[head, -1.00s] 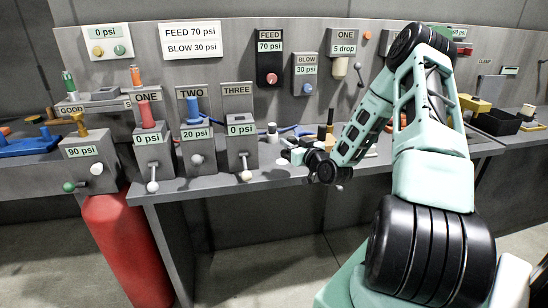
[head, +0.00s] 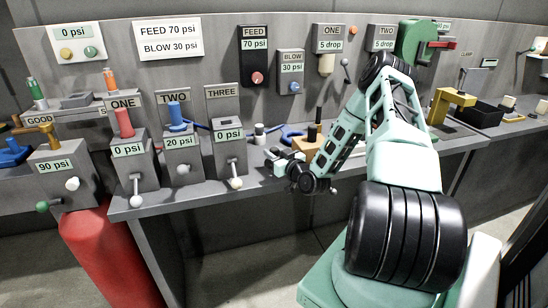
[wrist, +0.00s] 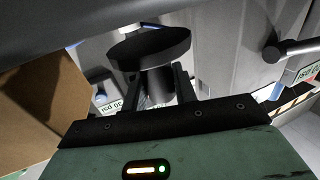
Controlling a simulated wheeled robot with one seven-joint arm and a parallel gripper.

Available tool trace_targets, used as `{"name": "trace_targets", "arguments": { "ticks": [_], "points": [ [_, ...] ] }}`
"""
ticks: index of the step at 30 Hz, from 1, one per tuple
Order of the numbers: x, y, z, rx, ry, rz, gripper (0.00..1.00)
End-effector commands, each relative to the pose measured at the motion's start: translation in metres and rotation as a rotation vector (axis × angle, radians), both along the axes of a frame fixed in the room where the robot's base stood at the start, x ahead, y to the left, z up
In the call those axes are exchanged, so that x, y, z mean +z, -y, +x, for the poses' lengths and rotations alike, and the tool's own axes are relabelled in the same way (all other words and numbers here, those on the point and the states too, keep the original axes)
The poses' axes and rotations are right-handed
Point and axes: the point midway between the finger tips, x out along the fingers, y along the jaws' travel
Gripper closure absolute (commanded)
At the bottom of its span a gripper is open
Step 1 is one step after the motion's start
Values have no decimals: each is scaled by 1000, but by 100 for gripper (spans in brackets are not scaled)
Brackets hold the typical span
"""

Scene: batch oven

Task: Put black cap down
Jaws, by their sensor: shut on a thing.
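The black cap (wrist: 150,46) shows in the wrist view as a wide dark disc on a narrower stem. My gripper (wrist: 158,88) is shut on the stem, with a dark finger on each side. In the head view my gripper (head: 273,161) is over the front part of the bench, right of the station marked THREE. The cap cannot be made out clearly in that view. I cannot tell whether the cap touches the bench.
A tan block (head: 306,146) with dark upright pieces stands behind my gripper; a tan surface (wrist: 42,75) fills the wrist view's left side. Station THREE (head: 229,150), with its lever, is to the left. A small white-and-black item (head: 260,134) and blue-handled tool (head: 291,134) lie behind.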

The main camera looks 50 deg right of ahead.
Motion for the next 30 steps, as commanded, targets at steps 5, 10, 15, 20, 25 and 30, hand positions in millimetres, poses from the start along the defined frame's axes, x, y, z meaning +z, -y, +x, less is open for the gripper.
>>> {"name": "trace_targets", "arguments": {
  "ticks": [5, 10, 15, 20, 25, 30],
  "points": [
    [-18, 0, 0, -1, 2, 1, 95],
    [-20, 0, 0, 0, 2, -1, 95],
    [-22, 0, 0, 0, 2, 0, 95],
    [-23, 0, 0, 0, 2, 0, 53],
    [-23, 0, 0, 0, 1, 0, 50],
    [-21, 0, 0, -1, 1, 0, 50]
  ]
}}
